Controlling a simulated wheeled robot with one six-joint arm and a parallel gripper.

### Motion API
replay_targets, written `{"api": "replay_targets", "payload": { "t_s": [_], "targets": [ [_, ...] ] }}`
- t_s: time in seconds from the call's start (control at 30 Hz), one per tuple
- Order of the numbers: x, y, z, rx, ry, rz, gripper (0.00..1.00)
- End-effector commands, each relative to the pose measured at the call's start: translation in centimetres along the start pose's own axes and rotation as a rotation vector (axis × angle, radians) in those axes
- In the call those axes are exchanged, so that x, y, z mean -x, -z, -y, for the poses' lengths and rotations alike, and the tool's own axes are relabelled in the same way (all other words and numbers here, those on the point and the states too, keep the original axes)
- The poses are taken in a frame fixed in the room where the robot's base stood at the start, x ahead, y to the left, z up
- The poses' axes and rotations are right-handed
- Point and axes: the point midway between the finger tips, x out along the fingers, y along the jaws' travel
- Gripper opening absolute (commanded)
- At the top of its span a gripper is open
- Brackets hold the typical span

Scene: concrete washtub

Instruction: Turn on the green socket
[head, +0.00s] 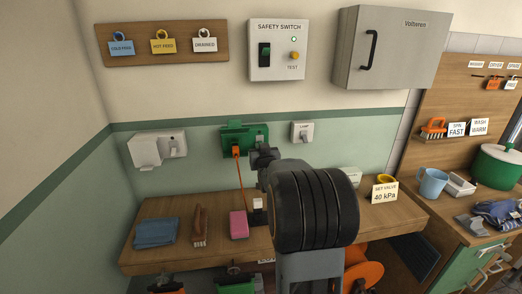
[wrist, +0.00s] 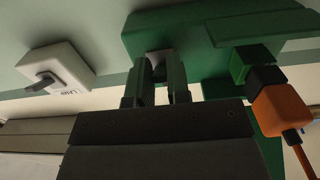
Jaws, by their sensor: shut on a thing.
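The green socket (head: 240,135) is on the green wall band beneath the safety switch. An orange plug with an orange cable (head: 236,165) hangs from its left part; the plug (wrist: 278,108) also shows at the right of the wrist view. My gripper (head: 257,150) is at the socket's right part, partly hidden by my own arm. In the wrist view my gripper (wrist: 157,85) has its two fingers close together, shut around the small grey switch knob (wrist: 158,60) of the socket (wrist: 195,30). The knob's exact angle is mostly hidden by the fingers.
A white lamp switch (head: 302,131) is just right of the socket, and a white box (head: 157,149) is to its left. Below, a wooden shelf (head: 190,257) carries a blue cloth, a brush and a pink sponge (head: 238,224). A grey cabinet (head: 388,50) hangs above right.

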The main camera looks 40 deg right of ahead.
Motion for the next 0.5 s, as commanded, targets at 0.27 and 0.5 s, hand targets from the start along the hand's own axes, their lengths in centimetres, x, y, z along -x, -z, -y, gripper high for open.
{"api": "replay_targets", "payload": {
  "t_s": [0.27,0.5],
  "targets": [
    [0.1,0.8,0.0,0.001,0.0,0.076,0.0],
    [0.3,1.9,0.0,0.001,0.0,0.256,0.0]
  ]
}}
